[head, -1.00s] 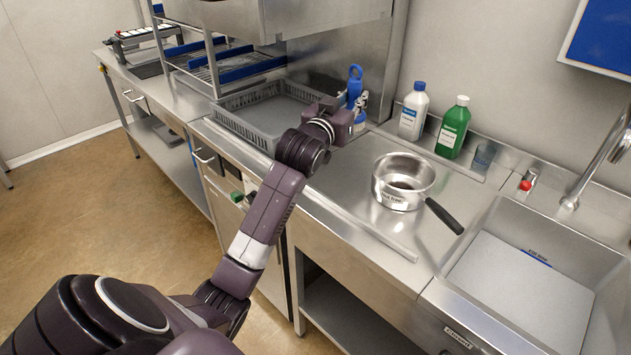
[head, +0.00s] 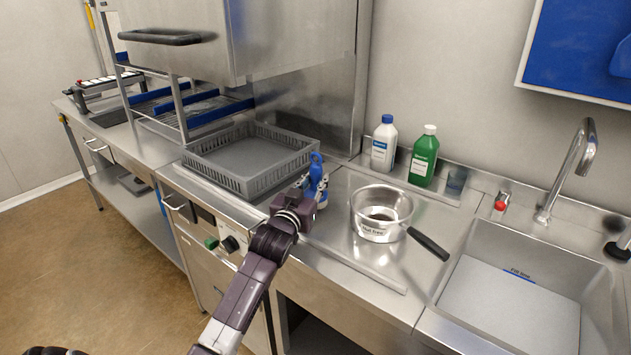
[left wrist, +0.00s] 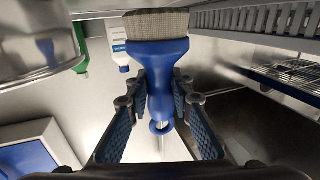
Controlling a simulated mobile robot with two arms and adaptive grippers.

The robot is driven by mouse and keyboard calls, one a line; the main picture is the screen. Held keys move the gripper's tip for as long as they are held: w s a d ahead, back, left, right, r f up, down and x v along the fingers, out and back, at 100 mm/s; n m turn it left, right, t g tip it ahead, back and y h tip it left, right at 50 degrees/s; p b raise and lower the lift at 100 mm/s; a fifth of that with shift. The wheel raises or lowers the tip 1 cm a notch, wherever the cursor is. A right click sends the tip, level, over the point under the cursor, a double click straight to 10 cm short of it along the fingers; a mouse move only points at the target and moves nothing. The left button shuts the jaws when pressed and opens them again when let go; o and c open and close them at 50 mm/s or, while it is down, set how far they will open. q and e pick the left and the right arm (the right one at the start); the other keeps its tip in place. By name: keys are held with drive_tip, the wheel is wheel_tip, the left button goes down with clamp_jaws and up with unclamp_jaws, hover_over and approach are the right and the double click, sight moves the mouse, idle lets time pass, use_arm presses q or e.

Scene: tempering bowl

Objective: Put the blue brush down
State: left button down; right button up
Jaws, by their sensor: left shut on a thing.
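The blue brush (head: 315,169) is upright in the head view, just right of the grey rack and left of the steel pot. In the left wrist view the brush (left wrist: 157,55) shows its pale bristles at the top and its blue handle between the fingers. My left gripper (head: 311,190) is shut on the handle; its two fingers also show in the left wrist view (left wrist: 158,105). The scene is upside down there, so the bristles point down. I cannot tell whether they touch the steel counter (head: 335,238).
A steel pot (head: 370,228) with a black handle stands right of the gripper. A white bottle (head: 383,146) and a green bottle (head: 423,160) stand behind it. The grey rack (head: 262,187) is at left. The sink (head: 510,295) is at right.

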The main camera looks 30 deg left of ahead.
use_arm(q)
drive_tip(key=shift+f, duration=0.6)
drive_tip(key=c, duration=1.7)
unclamp_jaws()
drive_tip(key=shift+r, duration=0.1)
drive_tip(key=shift+s+r, duration=0.15)
drive_tip(key=shift+r, duration=0.45)
drive_tip(key=b+v, duration=0.1)
drive_tip(key=v, duration=1)
drive_tip(key=shift+s+f, duration=0.1)
drive_tip(key=shift+s, duration=0.25)
